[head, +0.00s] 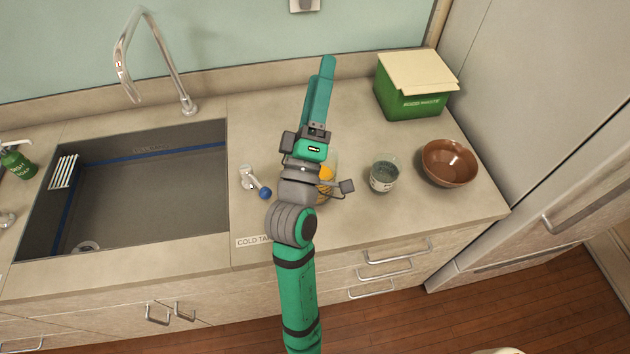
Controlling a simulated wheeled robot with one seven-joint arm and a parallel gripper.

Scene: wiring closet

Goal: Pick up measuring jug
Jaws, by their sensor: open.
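A small clear container (384,175) with a white marking on its side stands upright on the counter, right of my arm. It looks like the measuring jug, and I see no handle on it. My gripper (322,80) is open and reaches over the counter toward the back wall, up and left of the jug and apart from it. The fingers are seen nearly edge-on, and nothing shows between them.
A brown bowl (450,163) stands right of the jug. Behind is a green bin (412,98) with a cream lid. My wrist partly hides something yellow-orange (326,174). A small blue-tipped tap (256,182) and the sink (140,195) lie left. A tall cabinet (545,100) bounds the right.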

